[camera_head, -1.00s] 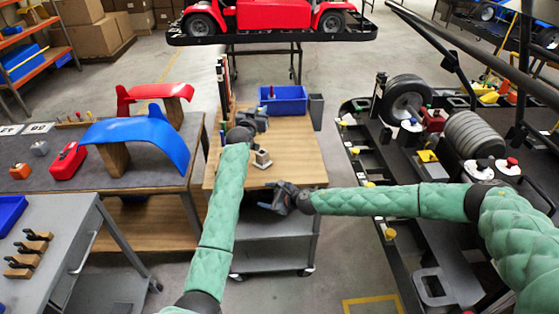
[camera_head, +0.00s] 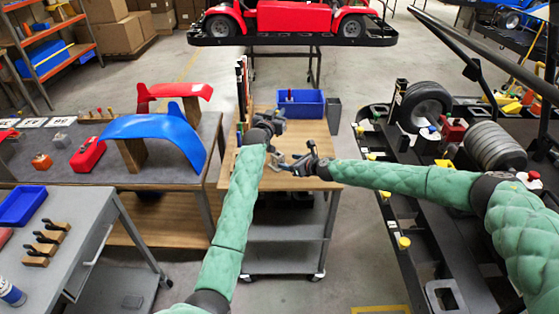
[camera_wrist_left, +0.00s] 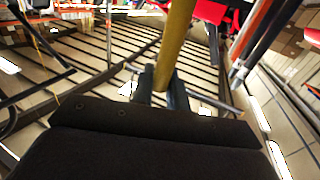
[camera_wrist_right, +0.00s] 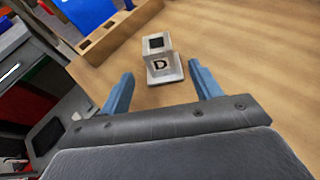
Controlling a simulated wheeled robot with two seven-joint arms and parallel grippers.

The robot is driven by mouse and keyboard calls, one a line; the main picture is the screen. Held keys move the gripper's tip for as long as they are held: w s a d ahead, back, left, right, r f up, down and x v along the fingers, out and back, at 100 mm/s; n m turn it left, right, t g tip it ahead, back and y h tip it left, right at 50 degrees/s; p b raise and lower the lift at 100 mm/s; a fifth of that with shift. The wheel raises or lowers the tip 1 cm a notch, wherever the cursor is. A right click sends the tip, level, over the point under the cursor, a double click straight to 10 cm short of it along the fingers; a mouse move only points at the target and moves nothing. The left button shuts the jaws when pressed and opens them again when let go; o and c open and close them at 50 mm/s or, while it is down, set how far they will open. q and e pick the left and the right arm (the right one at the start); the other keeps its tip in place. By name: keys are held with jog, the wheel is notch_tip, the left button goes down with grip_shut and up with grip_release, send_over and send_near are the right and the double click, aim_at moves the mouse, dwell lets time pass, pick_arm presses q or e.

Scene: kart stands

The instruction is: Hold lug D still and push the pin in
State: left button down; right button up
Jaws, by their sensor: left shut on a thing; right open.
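Lug D (camera_wrist_right: 160,55) is a small light grey block with a dark square opening on top and a "D" on its base. It stands upright on the wooden bench top in the right wrist view. My right gripper (camera_wrist_right: 160,70) is open, its fingers either side of the lug's near side, with gaps. In the head view my right gripper (camera_head: 302,164) is low over the bench, and the lug is hard to make out. My left gripper (camera_head: 272,120) is above the bench, farther back. In the left wrist view it is shut on a yellow rod-like pin (camera_wrist_left: 176,40).
A wooden strip with slots (camera_wrist_right: 115,35) lies beyond the lug. A side table with fenders (camera_head: 155,128) is left; a kart chassis with wheels (camera_head: 425,100) is right.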

aim_at(275, 159)
jog(key=x, duration=0.9)
jog(key=shift+w+a, duration=0.25)
jog(key=shift+w, duration=0.05)
jog(key=c, duration=1.3)
pick_arm(q)
jog(key=shift+w+a+r, duration=0.15)
jog(key=shift+a, duration=0.15)
pick_arm(e)
jog(key=shift+o, duration=0.2)
jog(key=shift+f, duration=0.1)
pick_arm(q)
notch_tip(275, 159, down, 6)
jog(key=m+h, duration=0.1)
jog(key=m+g+h, duration=0.1)
jog(key=g+h, duration=0.1)
jog(key=h, duration=0.1)
jog(key=shift+d+f+m, duration=0.15)
jog(key=shift+f+m, duration=0.1)
jog(key=shift+m, duration=0.15)
jog(key=shift+d+r, duration=0.1)
jog(key=shift+d, duration=0.05)
